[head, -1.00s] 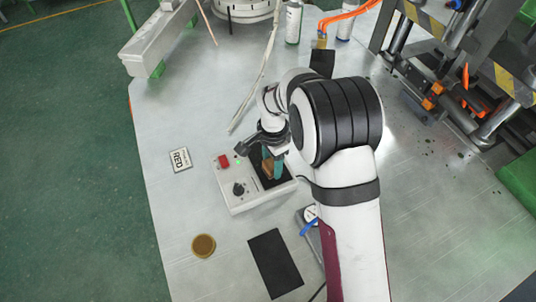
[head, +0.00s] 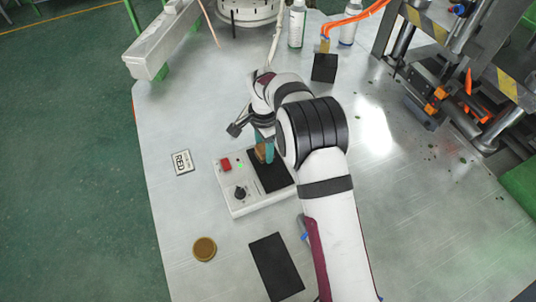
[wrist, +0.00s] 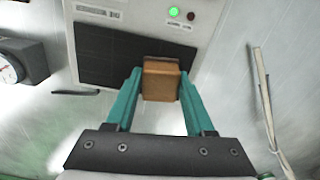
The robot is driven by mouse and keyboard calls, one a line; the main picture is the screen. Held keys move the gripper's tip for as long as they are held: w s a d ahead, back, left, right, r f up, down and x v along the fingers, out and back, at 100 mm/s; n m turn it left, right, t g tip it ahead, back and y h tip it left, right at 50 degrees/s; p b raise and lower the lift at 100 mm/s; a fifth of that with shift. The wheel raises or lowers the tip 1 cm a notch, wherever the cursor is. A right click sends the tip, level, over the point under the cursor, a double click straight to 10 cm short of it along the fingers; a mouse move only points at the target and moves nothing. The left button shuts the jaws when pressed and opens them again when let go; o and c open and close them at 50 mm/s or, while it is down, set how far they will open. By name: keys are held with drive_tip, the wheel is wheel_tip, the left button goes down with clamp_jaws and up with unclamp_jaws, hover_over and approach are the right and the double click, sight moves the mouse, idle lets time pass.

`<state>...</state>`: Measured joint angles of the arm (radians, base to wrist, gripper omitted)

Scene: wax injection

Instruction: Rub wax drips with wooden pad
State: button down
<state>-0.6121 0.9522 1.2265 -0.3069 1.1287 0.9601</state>
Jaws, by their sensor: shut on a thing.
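My gripper (wrist: 160,100) has teal fingers closed on a brown wooden pad (wrist: 161,80), which is held between the fingertips. In the head view, the pad (head: 261,152) is over the far end of the black plate on a white control box (head: 223,190). I cannot tell whether it touches the plate. The same box shows beyond the pad in the wrist view (wrist: 85,12). Small dark and reddish drips (head: 434,146) are scattered on the metal table at the right, near the press, apart from my gripper.
The press (head: 440,85) stands at the back right. A smaller black pad (head: 325,68) and bottles (head: 297,25) are at the back.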

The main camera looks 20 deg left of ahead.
drive_tip(key=shift+w+a, duration=0.3)
drive_tip(key=shift+r, duration=4.1)
drive_tip(key=shift+s, duration=0.15)
